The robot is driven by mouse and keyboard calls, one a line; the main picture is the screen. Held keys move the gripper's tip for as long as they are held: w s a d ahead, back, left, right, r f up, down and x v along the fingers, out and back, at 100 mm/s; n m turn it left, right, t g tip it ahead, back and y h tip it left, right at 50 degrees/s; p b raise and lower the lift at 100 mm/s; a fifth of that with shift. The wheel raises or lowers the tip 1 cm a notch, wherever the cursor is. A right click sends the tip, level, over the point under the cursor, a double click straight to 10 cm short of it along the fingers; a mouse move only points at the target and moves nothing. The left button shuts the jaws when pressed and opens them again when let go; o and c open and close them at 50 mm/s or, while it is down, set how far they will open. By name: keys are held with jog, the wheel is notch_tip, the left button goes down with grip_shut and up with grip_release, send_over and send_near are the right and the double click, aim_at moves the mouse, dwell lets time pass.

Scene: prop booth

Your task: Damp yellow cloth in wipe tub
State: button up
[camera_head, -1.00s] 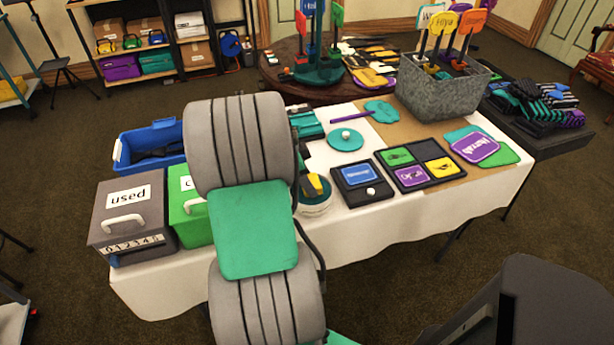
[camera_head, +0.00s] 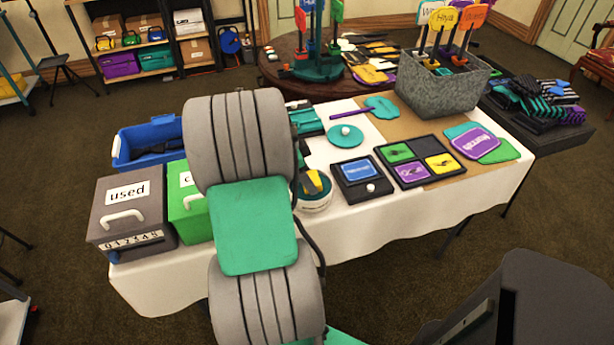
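The wipe tub appears to be the round white tub (camera_head: 317,204) with a teal band, on the table just right of my arm. Yellow cloth (camera_head: 313,182) shows at the tub's open top, next to dark pieces. My arm hides the tub's left side. A teal round lid (camera_head: 346,136) with a pale knob lies on the table behind the tub. My gripper is mostly hidden behind my arm. The dark pieces at the tub's mouth may be its fingers, but I cannot tell whether they grip the cloth.
A grey "used" box (camera_head: 128,210), a green box (camera_head: 185,212) and a blue bin (camera_head: 122,150) stand left of my arm. Right of the tub are a small black tray (camera_head: 376,199), a divided tray (camera_head: 434,183) and a grey basket (camera_head: 440,92).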

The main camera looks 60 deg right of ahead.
jog(key=shift+a+f+b, duration=0.1)
jog(key=shift+f+b, duration=0.35)
jog(key=shift+f, duration=0.1)
dwell(1.2)
jog(key=shift+r+p, duration=2.35)
jog(key=shift+r, duration=1.3)
